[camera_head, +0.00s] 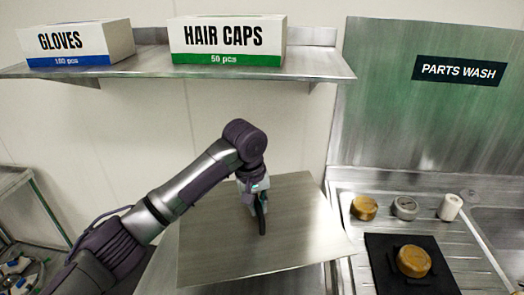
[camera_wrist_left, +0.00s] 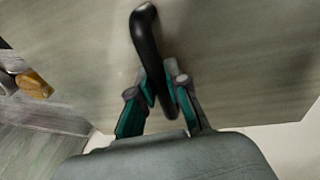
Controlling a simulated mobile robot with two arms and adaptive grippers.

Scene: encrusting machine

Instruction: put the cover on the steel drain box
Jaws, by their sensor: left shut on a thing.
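The cover is a flat steel plate (camera_head: 300,215) with a black handle (camera_head: 262,218). My left gripper (camera_head: 254,190) is shut on this handle from above. In the left wrist view, the teal-padded fingers of my left gripper (camera_wrist_left: 163,97) close around the black handle (camera_wrist_left: 148,40), and the plate (camera_wrist_left: 230,50) fills most of the picture. The plate looks slightly tilted in the head view. Steel surfaces show below its edges; the drain box is mostly hidden by the plate, and I cannot tell whether they touch. My right gripper is not in view.
A shelf (camera_head: 320,62) above holds a gloves box (camera_head: 75,42) and a hair caps box (camera_head: 228,40). At the right, a parts-wash drainboard (camera_head: 455,240) carries brass, steel and white parts and a black mat (camera_head: 385,272), close to the plate's right edge.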

